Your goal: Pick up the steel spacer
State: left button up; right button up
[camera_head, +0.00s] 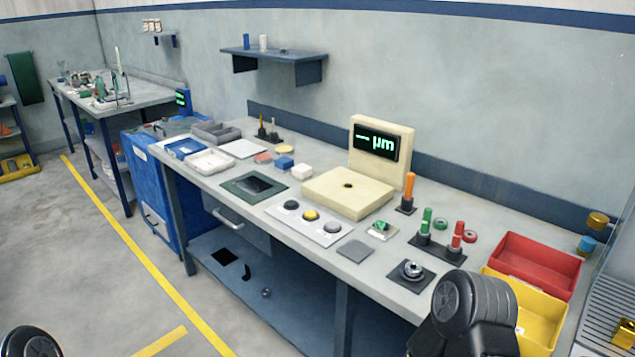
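A shiny silver round piece (412,269), which looks like the steel spacer, sits on a dark square pad (397,280) near the front edge of the bench, just left of my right arm. It is too small to tell its exact shape. A white plate (278,225) to its left holds a dark, a yellow and a grey round piece (332,228); the grey one could also be steel. Black rounded parts of my arms show at the bottom left corner and bottom right. No fingertips of either gripper show.
A cream gauge (333,203) with a green "µm" display stands mid-bench. Green and red pegs (426,222) stand behind the silver piece. A red bin (537,262) and a yellow bin (541,318) are at right, the yellow one partly behind my arm. A grey pad (355,251) lies bare.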

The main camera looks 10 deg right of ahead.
aim_at(411, 269)
jog(key=z, duration=1.9)
jog(key=i+j, duration=0.15)
jog(key=i, duration=0.3)
